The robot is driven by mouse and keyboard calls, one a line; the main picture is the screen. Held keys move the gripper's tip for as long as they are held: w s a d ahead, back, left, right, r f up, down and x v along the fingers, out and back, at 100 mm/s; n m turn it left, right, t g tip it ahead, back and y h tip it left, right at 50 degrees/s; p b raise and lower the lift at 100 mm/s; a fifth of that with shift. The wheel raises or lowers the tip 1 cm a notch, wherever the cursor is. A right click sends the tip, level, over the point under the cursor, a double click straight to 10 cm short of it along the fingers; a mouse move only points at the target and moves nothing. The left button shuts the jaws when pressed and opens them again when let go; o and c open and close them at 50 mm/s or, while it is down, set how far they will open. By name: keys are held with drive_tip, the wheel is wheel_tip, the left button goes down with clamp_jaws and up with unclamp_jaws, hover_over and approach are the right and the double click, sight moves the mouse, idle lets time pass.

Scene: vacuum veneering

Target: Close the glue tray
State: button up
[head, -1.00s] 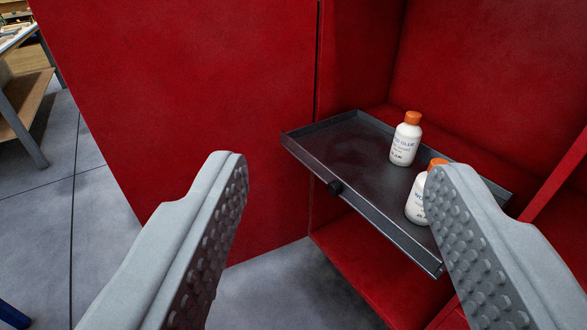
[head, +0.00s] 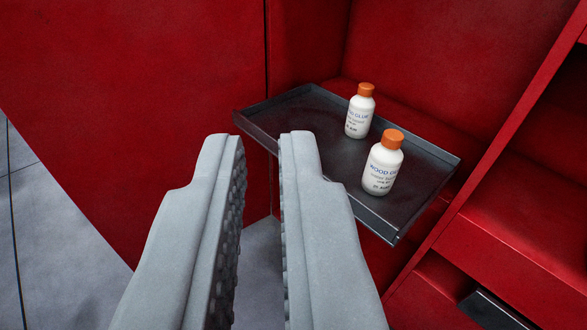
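The glue tray (head: 420,147) is a shallow dark metal tray, pulled out of a red cabinet (head: 440,60). Two white glue bottles with orange caps stand upright on it: a rear bottle (head: 360,115) and a front bottle (head: 381,168). My gripper (head: 262,140) is in front of the tray's front edge, toward its left end. Its two grey fingers are partly open, with a narrow gap between them and nothing held. The right finger hides part of the tray's front and its knob. I cannot tell whether a fingertip touches the tray.
A red cabinet door or side panel (head: 140,100) stands to the left of the tray. Red shelves (head: 530,200) lie to the right, with another dark tray (head: 495,312) low down. Grey floor (head: 45,240) is clear at the lower left.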

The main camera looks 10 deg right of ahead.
drive_tip(key=w+f+n+g, duration=0.1)
drive_tip(key=w+f, duration=0.2)
drive_tip(key=w, duration=0.1)
drive_tip(key=w+f+n+g, duration=0.1)
drive_tip(key=w+f+g, duration=0.1)
drive_tip(key=w+f, duration=0.2)
drive_tip(key=w+f+n+g, duration=0.1)
drive_tip(key=w+f+g, duration=0.1)
drive_tip(key=w, duration=0.4)
drive_tip(key=shift+d+f+h, duration=0.3)
drive_tip(key=shift+d+f, duration=0.05)
drive_tip(key=shift+f, duration=0.4)
clamp_jaws()
drive_tip(key=w+d+f+n+g, duration=0.1)
drive_tip(key=w+d+f+g, duration=0.1)
drive_tip(key=w+f, duration=0.7)
drive_tip(key=w+d+f+n+g+h, duration=0.1)
drive_tip(key=w+d+f, duration=0.3)
drive_tip(key=w+f, duration=0.5)
drive_tip(key=shift+w+f+n+g, duration=0.15)
drive_tip(key=shift+f+n+g, duration=0.6)
drive_tip(key=shift+f, duration=0.85)
approach(360, 144)
drive_tip(key=x, duration=0.5)
drive_tip(key=shift+w, duration=0.15)
